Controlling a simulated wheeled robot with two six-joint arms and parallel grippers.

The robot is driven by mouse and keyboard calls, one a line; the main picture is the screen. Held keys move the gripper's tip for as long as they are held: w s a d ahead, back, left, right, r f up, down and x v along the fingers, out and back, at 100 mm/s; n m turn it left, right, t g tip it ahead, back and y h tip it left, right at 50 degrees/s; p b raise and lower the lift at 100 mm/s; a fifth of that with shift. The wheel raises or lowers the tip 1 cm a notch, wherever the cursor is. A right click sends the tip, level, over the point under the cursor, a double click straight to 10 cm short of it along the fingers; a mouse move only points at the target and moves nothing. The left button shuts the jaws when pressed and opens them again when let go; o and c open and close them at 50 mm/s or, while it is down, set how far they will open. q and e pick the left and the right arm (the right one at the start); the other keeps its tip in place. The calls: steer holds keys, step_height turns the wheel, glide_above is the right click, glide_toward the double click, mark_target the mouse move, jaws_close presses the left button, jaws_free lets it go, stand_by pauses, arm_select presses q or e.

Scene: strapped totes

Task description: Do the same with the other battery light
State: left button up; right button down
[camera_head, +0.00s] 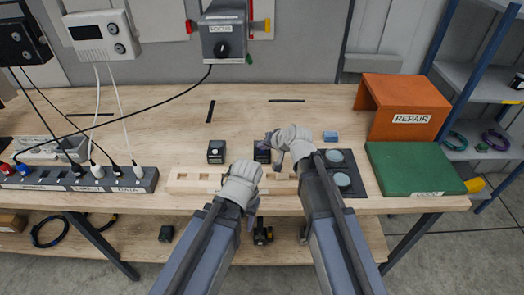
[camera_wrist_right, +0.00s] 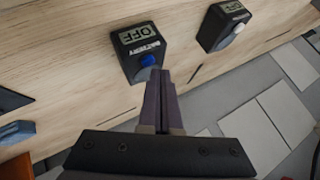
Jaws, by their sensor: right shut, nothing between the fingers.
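Two small dark boxes, the battery lights, stand on the wooden bench. The left one (camera_head: 216,151) is in clear view. The other (camera_head: 262,153) is partly hidden by my right gripper (camera_head: 268,141). In the right wrist view, the near box (camera_wrist_right: 137,48) has a blue button and a display reading OFF. The farther box (camera_wrist_right: 223,26) has a white button and also reads OFF. My right gripper (camera_wrist_right: 162,75) is shut and empty, its tips just at the blue button; contact is unclear. My left gripper (camera_head: 250,218) points down at the bench's front; its jaws are unclear.
A pale slotted rail (camera_head: 190,182) runs along the front edge. A dark plate with round pads (camera_head: 341,179) lies at right, beside a green box (camera_head: 413,168) and orange REPAIR stand (camera_head: 402,105). A small blue block (camera_head: 330,136) lies behind. A power strip (camera_head: 78,178) is left.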

mark_target(264, 155)
steer(key=shift+f, duration=0.1)
stand_by(0.5)
steer(key=shift+f+b, duration=0.4)
steer(key=shift+b, duration=0.1)
steer(key=shift+r, duration=0.1)
steer(key=shift+r+p, duration=0.45)
steer(key=shift+p, duration=0.05)
step_height(264, 155, up, 6)
steer(key=p, duration=0.6)
